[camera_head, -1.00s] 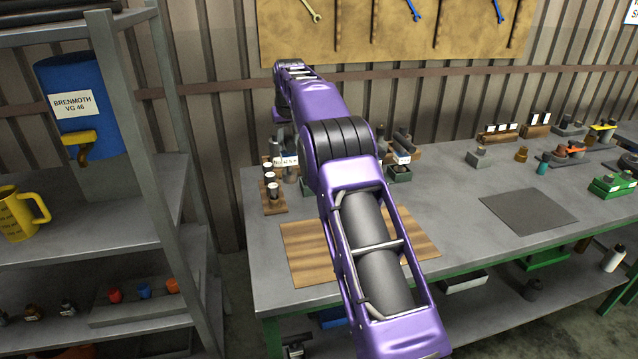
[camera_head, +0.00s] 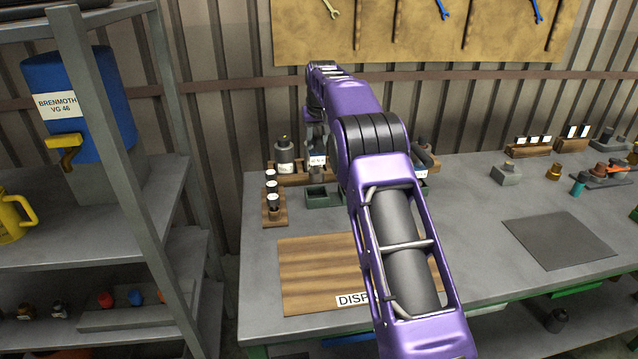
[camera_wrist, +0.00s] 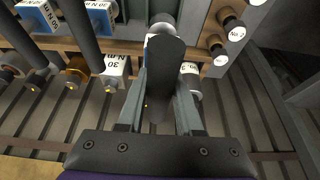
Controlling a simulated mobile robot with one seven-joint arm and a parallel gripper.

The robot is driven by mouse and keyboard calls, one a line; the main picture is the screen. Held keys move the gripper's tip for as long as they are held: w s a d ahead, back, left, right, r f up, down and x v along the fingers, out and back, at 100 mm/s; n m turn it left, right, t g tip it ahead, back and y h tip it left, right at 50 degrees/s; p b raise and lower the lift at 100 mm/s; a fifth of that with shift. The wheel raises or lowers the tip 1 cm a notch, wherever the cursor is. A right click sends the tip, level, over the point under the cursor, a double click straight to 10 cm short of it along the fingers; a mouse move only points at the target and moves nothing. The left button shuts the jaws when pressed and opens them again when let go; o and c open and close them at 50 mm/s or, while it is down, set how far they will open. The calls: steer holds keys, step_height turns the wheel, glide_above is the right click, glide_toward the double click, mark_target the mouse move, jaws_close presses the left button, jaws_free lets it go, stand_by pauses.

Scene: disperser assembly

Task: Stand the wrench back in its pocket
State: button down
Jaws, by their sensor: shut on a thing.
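My gripper (camera_wrist: 163,85) shows in the wrist view, its two grey fingers shut on a dark, rounded handle, which I take to be the wrench (camera_wrist: 165,62). The handle points toward the wrist camera and hides what lies behind it. In the head view my gripper (camera_head: 316,135) is at the back left of the bench, mostly behind my arm, and the wrench cannot be made out there.
Socket-like pieces on a wooden holder (camera_head: 273,218) stand left of the gripper. A wooden mat (camera_head: 305,265) lies in front. Shelves (camera_head: 180,225) stand at left.

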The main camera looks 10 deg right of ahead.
mark_target(319, 141)
steer(key=shift+f, duration=3.85)
steer(key=shift+b, duration=0.3)
steer(key=c, duration=0.6)
jaws_free()
steer(key=shift+f, duration=0.2)
steer(key=v, duration=1.2)
steer(key=shift+r, duration=0.15)
